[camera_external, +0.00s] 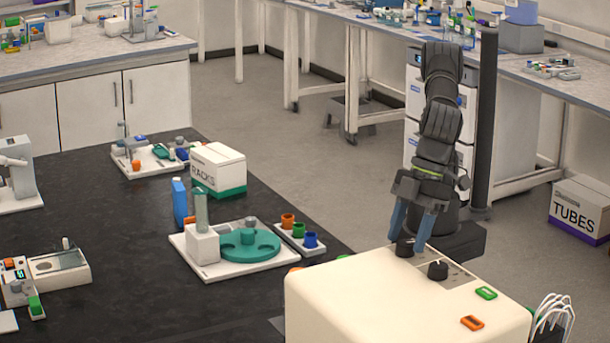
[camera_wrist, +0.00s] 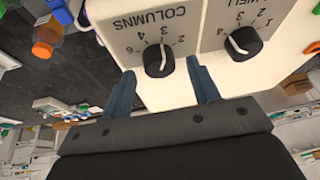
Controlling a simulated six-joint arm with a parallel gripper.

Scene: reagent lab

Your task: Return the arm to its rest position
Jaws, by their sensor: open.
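My gripper (camera_external: 411,240) is open and empty, its two blue fingers pointing down at the back edge of a cream machine (camera_external: 385,300). In the wrist view my gripper (camera_wrist: 162,72) shows its fingers spread apart, with the black COLUMNS knob (camera_wrist: 159,60) seen between their tips. I cannot tell whether they touch it. A second black knob (camera_wrist: 243,42), with partly cut-off lettering, lies right of the fingers. In the external view the knobs are the one near the fingertips (camera_external: 404,248) and the one farther right (camera_external: 437,270). My arm stands upright behind the machine.
Green (camera_external: 486,293) and orange (camera_external: 472,323) buttons sit on the machine's top. Left of it, the black bench holds a tray with a teal turntable (camera_external: 250,245), colored cups and a RACKS box (camera_external: 217,168). A dark post (camera_external: 487,120) stands right of my arm.

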